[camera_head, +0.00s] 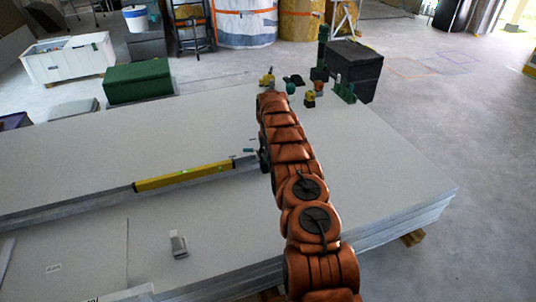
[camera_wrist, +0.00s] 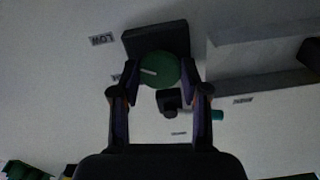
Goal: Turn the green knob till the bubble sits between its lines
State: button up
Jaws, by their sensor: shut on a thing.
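The green knob (camera_wrist: 166,77) sits on a dark square block in the wrist view, with a pale pointer line that points left. My gripper (camera_wrist: 158,82) is shut on the knob, one finger on each side. A label reading LOW (camera_wrist: 103,39) lies left of the block. In the head view the long yellow level (camera_head: 160,182) lies along the edge of the upper panel. It has a small bright green vial (camera_head: 183,172) in its middle; the bubble and its lines are too small to make out. The knob is not clear in the head view, where my orange arm covers much.
The stacked pale panels (camera_head: 75,250) fill the lower left. A small grey-white item (camera_head: 178,244) lies on the lower panel. Small yellow and green items and a black box (camera_head: 354,70) stand beyond my arm. A green chest (camera_head: 138,82) stands behind the stack. Floor at right is open.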

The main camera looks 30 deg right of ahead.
jog(key=n+p, duration=0.3)
jog(key=n, duration=0.2)
dwell(0.6)
jog(key=o, duration=0.9)
notch_tip(320, 180, up, 12)
dwell(0.3)
dwell(0.5)
